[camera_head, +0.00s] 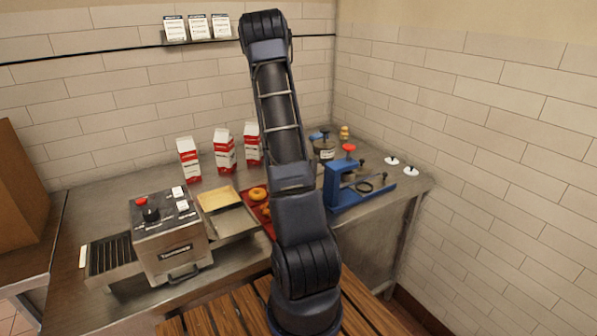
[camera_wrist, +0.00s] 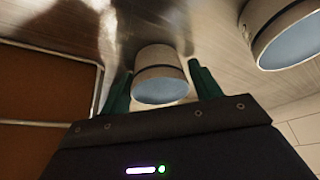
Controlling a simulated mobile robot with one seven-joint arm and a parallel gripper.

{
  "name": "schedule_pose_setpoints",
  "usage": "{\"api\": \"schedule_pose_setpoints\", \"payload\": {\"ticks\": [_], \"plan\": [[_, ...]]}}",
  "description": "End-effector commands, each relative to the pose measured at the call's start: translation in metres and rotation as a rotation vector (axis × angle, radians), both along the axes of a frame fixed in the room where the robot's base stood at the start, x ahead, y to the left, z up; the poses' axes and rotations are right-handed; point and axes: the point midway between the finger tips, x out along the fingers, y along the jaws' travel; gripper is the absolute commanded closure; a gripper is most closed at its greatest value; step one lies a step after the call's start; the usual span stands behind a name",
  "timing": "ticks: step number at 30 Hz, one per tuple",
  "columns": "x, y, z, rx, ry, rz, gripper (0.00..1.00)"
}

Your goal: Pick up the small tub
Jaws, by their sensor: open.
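The small tub (camera_wrist: 160,72) is a pale grey round tub with a dark band and a light blue end, seen in the wrist view on a metal surface. My gripper (camera_wrist: 160,84) is open, with one green finger on each side of the tub and a narrow gap showing at both sides. Nothing appears gripped. In the head view my arm hides the gripper, and I cannot pick out the small tub there for sure.
A larger similar tub (camera_wrist: 285,32) stands close to the right in the wrist view. In the head view, a blue fixture (camera_head: 350,190), red and white cartons (camera_head: 225,150) and a toaster-like machine (camera_head: 170,235) stand on the metal counter.

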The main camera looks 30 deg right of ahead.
Motion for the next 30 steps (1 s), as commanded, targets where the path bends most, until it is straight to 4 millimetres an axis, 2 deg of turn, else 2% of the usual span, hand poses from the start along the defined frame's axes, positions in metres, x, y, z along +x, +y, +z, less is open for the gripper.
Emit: {"api": "schedule_pose_setpoints", "payload": {"ticks": [4,9,22,26,30], "plan": [[0.0,0.0,0.0,0.0,0.0,0.0,0.37],[0.0,0.0,0.0,0.0,0.0,0.0,0.69],[0.0,0.0,0.005,-0.001,-0.001,0.0,0.7],[0.001,0.0,0.02,-0.002,-0.002,0.001,0.7],[0.001,0.0,0.05,-0.003,-0.004,0.002,0.7]]}}
